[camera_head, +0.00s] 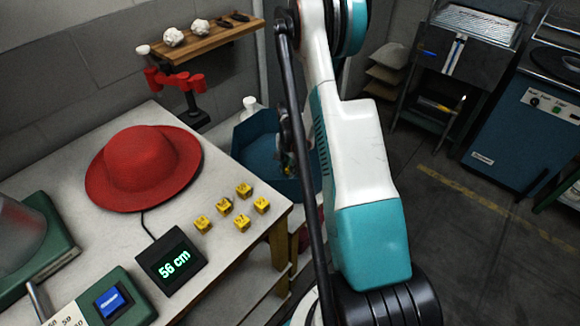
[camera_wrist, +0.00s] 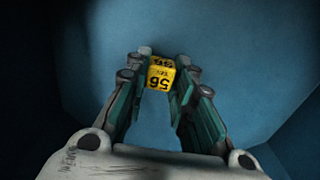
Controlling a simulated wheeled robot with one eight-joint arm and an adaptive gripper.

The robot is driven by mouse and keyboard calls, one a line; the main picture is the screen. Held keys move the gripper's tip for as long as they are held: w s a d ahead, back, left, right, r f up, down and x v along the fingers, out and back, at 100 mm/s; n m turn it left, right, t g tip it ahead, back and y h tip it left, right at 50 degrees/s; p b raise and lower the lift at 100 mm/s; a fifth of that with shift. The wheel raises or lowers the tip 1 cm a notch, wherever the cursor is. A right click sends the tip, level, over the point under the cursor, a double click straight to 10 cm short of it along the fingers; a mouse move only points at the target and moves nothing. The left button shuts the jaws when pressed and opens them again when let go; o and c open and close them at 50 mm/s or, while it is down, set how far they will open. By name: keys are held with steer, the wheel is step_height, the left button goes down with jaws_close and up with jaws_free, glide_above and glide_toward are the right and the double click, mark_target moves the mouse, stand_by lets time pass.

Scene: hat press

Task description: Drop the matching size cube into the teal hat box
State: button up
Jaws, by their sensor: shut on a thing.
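The teal hat box (camera_head: 247,131) stands open beyond the table's right corner, partly hidden by my arm. Its inside (camera_wrist: 245,60) fills the wrist view. My gripper (camera_wrist: 161,72) is shut on a yellow cube (camera_wrist: 160,78) marked 56 and points into the box. In the head view, my gripper (camera_head: 287,165) is over the box opening and mostly hidden by my arm. The display (camera_head: 171,261) on the table reads 56 cm. Several other yellow cubes (camera_head: 224,206) lie on the table; their numbers are too small to read surely.
A red hat (camera_head: 145,167) lies on the table (camera_head: 222,168) behind the display. A blue machine (camera_head: 520,125) stands far right. The floor between is open.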

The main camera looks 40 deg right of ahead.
steer(key=shift+f, duration=0.2)
steer(key=o, duration=0.8)
step_height(320, 180, up, 12)
steer(key=shift+r, duration=0.1)
